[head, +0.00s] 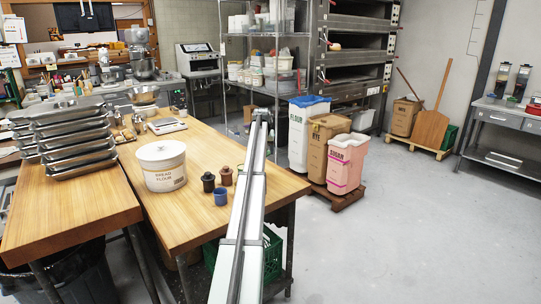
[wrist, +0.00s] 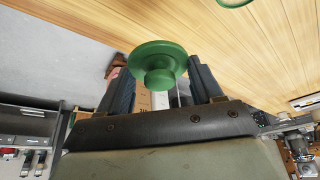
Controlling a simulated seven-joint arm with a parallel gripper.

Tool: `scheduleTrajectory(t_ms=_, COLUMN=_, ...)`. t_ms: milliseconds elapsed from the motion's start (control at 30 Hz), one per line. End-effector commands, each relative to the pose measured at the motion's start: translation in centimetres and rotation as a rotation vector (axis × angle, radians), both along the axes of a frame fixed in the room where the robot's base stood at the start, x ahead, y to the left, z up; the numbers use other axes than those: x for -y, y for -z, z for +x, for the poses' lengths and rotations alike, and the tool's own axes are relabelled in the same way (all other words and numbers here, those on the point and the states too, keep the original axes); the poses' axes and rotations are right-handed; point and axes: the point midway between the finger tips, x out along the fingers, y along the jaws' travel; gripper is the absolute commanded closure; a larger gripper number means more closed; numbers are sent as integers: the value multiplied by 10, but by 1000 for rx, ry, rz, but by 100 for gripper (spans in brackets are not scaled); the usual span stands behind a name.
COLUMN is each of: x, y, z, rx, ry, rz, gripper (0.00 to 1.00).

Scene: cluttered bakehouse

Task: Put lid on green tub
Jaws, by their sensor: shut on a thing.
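A green lid (wrist: 157,52) with a round knob shows in the wrist view, between the two dark fingers of my gripper (wrist: 160,78). My gripper is shut on it, with the knob side towards the wrist camera. The lid is held apart from the wooden table (wrist: 90,22). Part of a green round rim (wrist: 236,2) shows at the top edge of the wrist view; it may be the green tub, but most of it is cut off. In the head view my arm runs over the table and I cannot make out the lid or a clear green tub.
On the table (head: 200,222) stand a white bread flour crock (head: 162,175), a dark lidded pot (head: 208,183), a brown lidded pot (head: 226,176) and a blue pot (head: 221,197). Stacked metal trays (head: 75,150) stand at left.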

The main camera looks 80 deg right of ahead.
Motion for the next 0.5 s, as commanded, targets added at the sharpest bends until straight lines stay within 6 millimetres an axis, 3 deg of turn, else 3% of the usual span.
scheduleTrajectory(t_ms=200, x=-8, y=-8, z=66, rx=0, ry=-63, rz=0, gripper=62)
scheduleTrajectory(t_ms=500, x=-29, y=-19, z=124, rx=0, ry=-78, rz=0, gripper=62)
